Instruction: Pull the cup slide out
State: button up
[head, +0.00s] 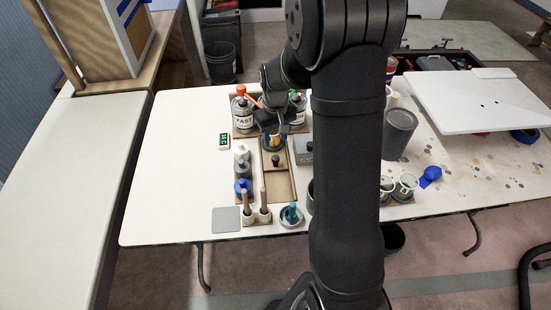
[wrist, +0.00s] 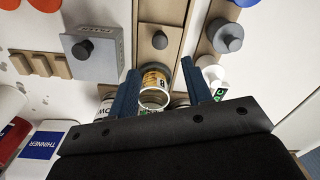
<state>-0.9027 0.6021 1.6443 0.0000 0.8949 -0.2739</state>
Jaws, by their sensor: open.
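The cup slide (head: 267,167) is a narrow wooden strip in a shallow wooden tray (head: 282,198) near the middle of the table. A dark round knob (head: 276,160) stands on it; the knob also shows at the top of the wrist view (wrist: 160,40). A cup with an orange-brown label (wrist: 155,80) stands at the strip's end by my gripper. My gripper (head: 272,138) is over that end, on the far side of the knob. In the wrist view my gripper (wrist: 161,72) is open, its blue fingers on either side of the cup. Whether they touch it is unclear.
A FAST can (head: 243,115) and another can (head: 298,110) stand behind. Bottles (head: 242,170) and brushes (head: 256,205) line the left; a grey box (head: 304,150) sits close right. A grey canister (head: 399,135) stands farther right. The table's left side is clear.

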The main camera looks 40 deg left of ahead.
aim_at(276, 158)
notch_tip(276, 158, down, 12)
jog(key=shift+r, duration=0.25)
jog(key=shift+c, duration=0.3)
jog(key=shift+s+d, duration=0.1)
grip_shut()
